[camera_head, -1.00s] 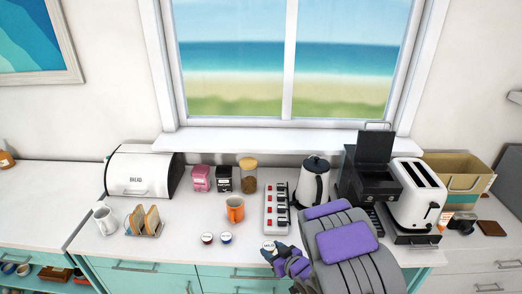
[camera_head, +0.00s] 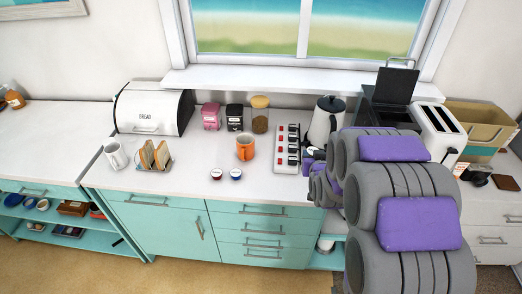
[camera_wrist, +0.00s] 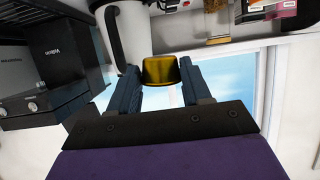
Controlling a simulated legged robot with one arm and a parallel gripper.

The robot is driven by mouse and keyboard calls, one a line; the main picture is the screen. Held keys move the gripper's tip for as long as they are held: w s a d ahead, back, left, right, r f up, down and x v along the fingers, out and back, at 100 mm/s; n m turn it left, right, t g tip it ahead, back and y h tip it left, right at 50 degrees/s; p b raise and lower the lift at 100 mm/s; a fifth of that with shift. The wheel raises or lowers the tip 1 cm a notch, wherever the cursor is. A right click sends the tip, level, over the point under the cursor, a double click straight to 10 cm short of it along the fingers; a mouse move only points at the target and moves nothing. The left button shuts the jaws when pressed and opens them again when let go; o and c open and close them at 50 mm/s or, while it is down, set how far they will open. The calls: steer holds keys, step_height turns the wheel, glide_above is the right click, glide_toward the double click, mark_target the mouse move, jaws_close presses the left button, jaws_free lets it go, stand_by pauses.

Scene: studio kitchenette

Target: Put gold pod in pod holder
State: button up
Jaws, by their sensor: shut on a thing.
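In the wrist view the gold pod (camera_wrist: 160,71) sits between the two blue-grey fingertips of my gripper (camera_wrist: 158,76), which is shut on it. In the head view my gripper (camera_head: 314,160) is above the counter, just right of the switch strip and in front of the kettle; my arm hides part of it. A black coffee machine (camera_head: 397,92) with its lid standing upright is at the right rear of the counter, partly behind my arm. It also shows at the left of the wrist view (camera_wrist: 40,65). I cannot make out a pod holder in either view.
A kettle (camera_head: 324,122), a white strip with red switches (camera_head: 281,150) and a toaster (camera_head: 439,133) stand nearby. An orange mug (camera_head: 245,148) and two pods, red-topped (camera_head: 216,175) and blue-topped (camera_head: 236,174), are to the left.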

steer(key=shift+a+f+n+y+p, duration=0.25)
steer(key=shift+f+n+y+p, duration=0.05)
steer(key=shift+y, duration=0.1)
steer(key=s+a+f+n+g+y+p, duration=0.4)
steer(key=s+a+f+n+y+p, duration=0.2)
steer(key=s+a+f, duration=0.5)
steer(key=s+a+n+y, duration=0.1)
steer(key=a+n+y, duration=0.1)
steer(key=a, duration=0.1)
steer(key=shift+f+n+y+p, duration=0.15)
steer(key=shift+n+y+p, duration=0.15)
steer(key=shift+y, duration=0.1)
steer(key=b, duration=0.3)
steer(key=w+b, duration=0.1)
steer(key=b, duration=0.3)
steer(key=w+b, duration=0.1)
steer(key=b, duration=0.3)
steer(key=shift+w+a+f, duration=0.25)
steer(key=shift+a+f, duration=0.05)
steer(key=shift+f, duration=0.05)
